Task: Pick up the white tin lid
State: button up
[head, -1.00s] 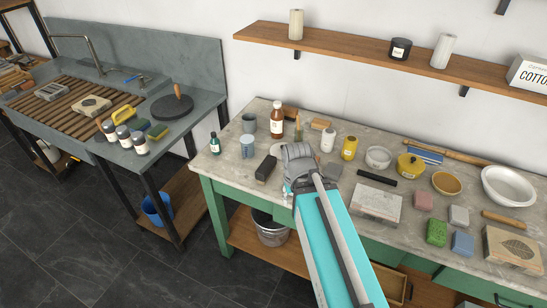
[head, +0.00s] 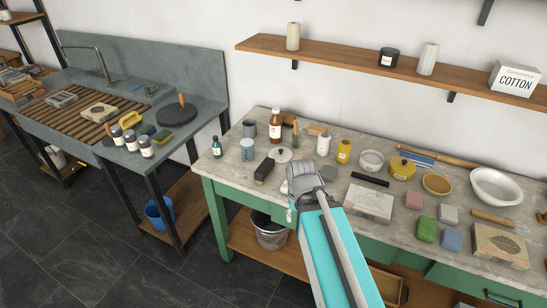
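A round white lid with a small knob, which looks like the white tin lid (head: 276,156), lies flat on the grey bench top near its left part. It sits between a brown bottle behind it and a dark block at its front left. My arm reaches up from the bottom of the head view, and its grey wrist is just to the right and in front of the lid, apart from it in the picture. My gripper's fingers are hidden or too small to make out, so I cannot see whether they hold anything.
A stone slab (head: 370,202) and several blocks fill the right side. The bench's front-left corner (head: 222,172) is fairly clear.

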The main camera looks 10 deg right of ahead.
aim_at(281, 155)
jog(key=z, duration=0.1)
jog(key=i, duration=0.95)
jog(key=u, duration=0.05)
